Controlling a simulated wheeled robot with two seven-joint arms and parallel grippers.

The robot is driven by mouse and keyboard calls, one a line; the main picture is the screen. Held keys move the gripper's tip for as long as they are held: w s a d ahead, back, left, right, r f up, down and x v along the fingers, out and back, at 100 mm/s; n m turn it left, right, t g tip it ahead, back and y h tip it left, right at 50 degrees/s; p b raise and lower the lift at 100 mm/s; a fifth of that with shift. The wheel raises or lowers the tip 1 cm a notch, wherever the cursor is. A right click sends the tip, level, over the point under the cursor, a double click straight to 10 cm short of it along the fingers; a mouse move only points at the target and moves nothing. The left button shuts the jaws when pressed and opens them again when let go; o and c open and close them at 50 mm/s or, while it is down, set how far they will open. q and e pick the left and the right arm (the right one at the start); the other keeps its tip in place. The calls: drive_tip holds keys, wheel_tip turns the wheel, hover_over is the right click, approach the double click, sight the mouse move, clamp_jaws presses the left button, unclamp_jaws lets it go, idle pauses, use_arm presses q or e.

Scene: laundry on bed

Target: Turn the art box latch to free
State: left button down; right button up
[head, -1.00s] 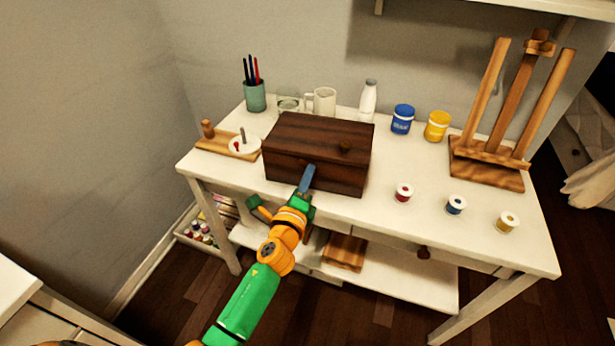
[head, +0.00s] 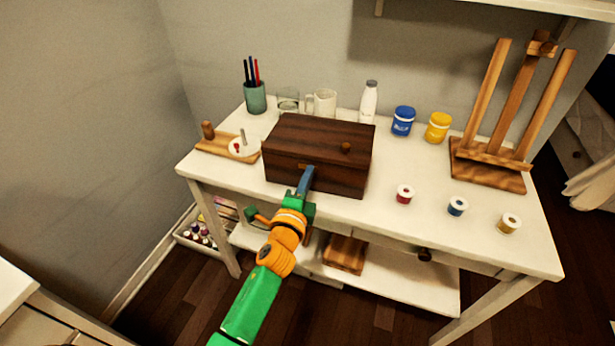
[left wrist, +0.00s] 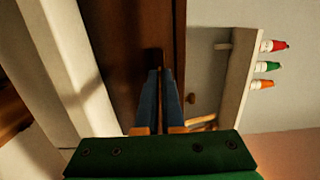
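My right gripper is out of view.
On the white table (head: 420,215), a pen cup (head: 255,97), mug (head: 325,102), white bottle (head: 368,102) and paint jars (head: 403,121) stand behind the box. A wooden easel (head: 490,165) and several small pots (head: 405,194) are to the right, a wooden board (head: 217,145) to the left.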

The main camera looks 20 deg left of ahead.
use_arm(q)
drive_tip(key=c, duration=1)
unclamp_jaws()
drive_tip(key=shift+c, duration=0.2)
drive_tip(key=s, duration=0.7)
drive_tip(key=shift+d, duration=0.2)
drive_tip(key=shift+f, duration=0.1)
